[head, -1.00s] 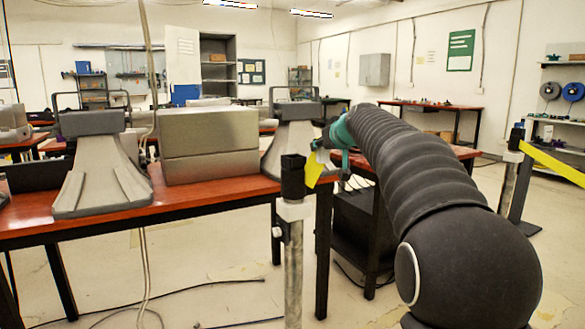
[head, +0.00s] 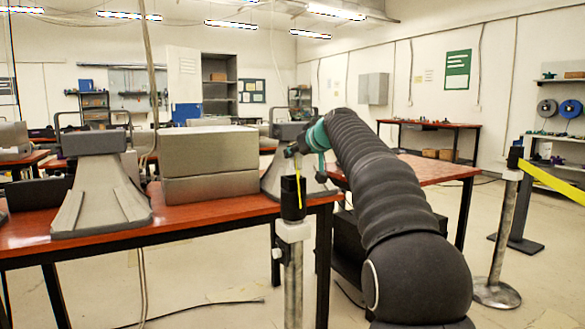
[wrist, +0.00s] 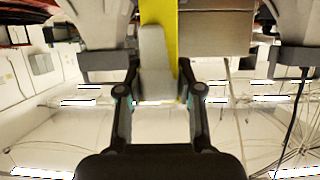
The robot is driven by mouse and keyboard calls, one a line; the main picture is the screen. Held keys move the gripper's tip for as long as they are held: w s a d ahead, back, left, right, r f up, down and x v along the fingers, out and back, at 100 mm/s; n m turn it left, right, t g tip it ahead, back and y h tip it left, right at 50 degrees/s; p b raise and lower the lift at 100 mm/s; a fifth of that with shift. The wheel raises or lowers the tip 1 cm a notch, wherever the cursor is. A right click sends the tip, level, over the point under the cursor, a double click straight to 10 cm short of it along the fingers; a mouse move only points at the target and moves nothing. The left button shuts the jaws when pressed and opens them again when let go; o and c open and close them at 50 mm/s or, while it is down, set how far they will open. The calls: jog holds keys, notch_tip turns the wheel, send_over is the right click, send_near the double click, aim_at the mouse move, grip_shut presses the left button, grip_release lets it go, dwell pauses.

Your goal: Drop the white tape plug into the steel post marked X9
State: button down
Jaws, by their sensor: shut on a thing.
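My gripper (head: 297,151) is shut on the white tape plug, above the near steel post (head: 293,265). In the wrist view, the pale plug (wrist: 155,60) sits between the two fingers of my gripper (wrist: 158,72), with yellow tape (wrist: 158,12) running along it. In the head view, the tape (head: 298,178) shows as a thin strip, hanging down in line with the post's black top (head: 292,200). Whether it touches or enters the top I cannot tell. The plug is not clear in the head view. No X9 mark is readable.
A red-topped table (head: 195,217) with a grey box (head: 210,160) and grey phone-like stands (head: 100,195) is close behind the post. Another post (head: 500,235) with yellow tape (head: 555,182) stands at the right. Cables lie on the floor.

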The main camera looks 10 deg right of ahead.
aim_at(298, 165)
jog(key=shift+x, duration=0.8)
jog(key=shift+a+f+b, duration=0.1)
jog(key=shift+f+b, duration=0.45)
jog(key=shift+f, duration=1.5)
jog(key=shift+f, duration=0.1)
jog(key=shift+f, duration=0.15)
jog(key=c, duration=0.7)
grip_release()
jog(key=shift+c, duration=0.2)
jog(key=shift+s+r, duration=0.15)
jog(key=shift+r, duration=0.15)
jog(key=b+v, duration=0.2)
jog(key=v, duration=0.9)
jog(key=shift+s, duration=0.35)
